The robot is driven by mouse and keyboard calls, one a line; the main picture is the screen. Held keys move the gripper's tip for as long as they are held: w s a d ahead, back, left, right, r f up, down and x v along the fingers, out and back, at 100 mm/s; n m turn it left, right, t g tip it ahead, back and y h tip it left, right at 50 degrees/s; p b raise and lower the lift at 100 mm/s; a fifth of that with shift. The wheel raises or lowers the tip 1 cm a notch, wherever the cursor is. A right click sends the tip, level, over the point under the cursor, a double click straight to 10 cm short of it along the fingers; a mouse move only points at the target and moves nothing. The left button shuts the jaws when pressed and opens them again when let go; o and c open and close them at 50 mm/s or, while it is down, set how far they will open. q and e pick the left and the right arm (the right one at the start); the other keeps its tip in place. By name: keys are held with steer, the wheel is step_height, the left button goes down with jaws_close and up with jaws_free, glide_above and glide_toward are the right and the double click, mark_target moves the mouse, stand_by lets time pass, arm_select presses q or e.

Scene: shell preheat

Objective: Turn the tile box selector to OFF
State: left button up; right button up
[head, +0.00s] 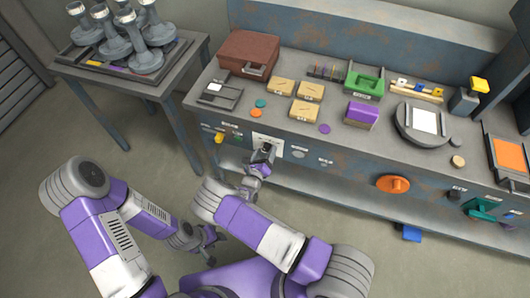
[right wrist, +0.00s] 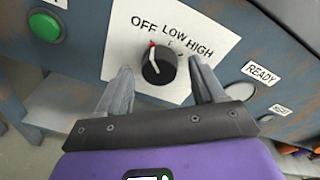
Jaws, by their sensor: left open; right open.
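The black selector knob (right wrist: 160,67) sits on a white plate (right wrist: 122,48) marked OFF, LOW and HIGH. Its white pointer with a red tip points up and slightly left, toward OFF. In the head view the plate (head: 258,139) is on the bench front, with the knob largely hidden by my gripper. My right gripper (head: 262,153) is at the plate. In the right wrist view its open fingers (right wrist: 160,72) stand either side of the knob, with visible gaps. My left gripper (head: 208,243) is open and empty, low over the floor, away from the bench.
A green button (right wrist: 45,26) is left of the plate, and a READY label (right wrist: 262,74) is to its right. An orange knob (head: 393,184) is further right on the bench front. A reddish-brown box (head: 248,52) and several small items stand on top. A side table (head: 128,83) is at left.

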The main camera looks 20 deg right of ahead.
steer(key=f+p+v, duration=0.1)
steer(key=v, duration=0.6)
steer(key=shift+r, duration=0.45)
steer(key=shift+s, duration=0.1)
steer(key=s+d+f+m+g+h, duration=0.1)
steer(key=s+d+f+m+g, duration=0.4)
steer(key=s, duration=0.3)
steer(key=s+d+f+m+g, duration=0.35)
steer(key=s+m+g, duration=0.25)
steer(key=s+g, duration=0.2)
steer(key=s+a+m+g+y, duration=0.3)
steer(key=s+m+g+y, duration=0.2)
steer(key=s+m, duration=0.4)
steer(key=s+a+m+y, duration=0.3)
steer(key=a+m+y, duration=0.3)
steer(key=a+m, duration=0.1)
steer(key=w+r+m+t+y, duration=0.3)
steer(key=r+m, duration=0.4)
steer(key=m, duration=0.5)
steer(key=w+t, duration=0.1)
steer(key=w, duration=0.1)
steer(key=shift+w+a+t, duration=0.3)
steer(key=shift+w+t, duration=0.1)
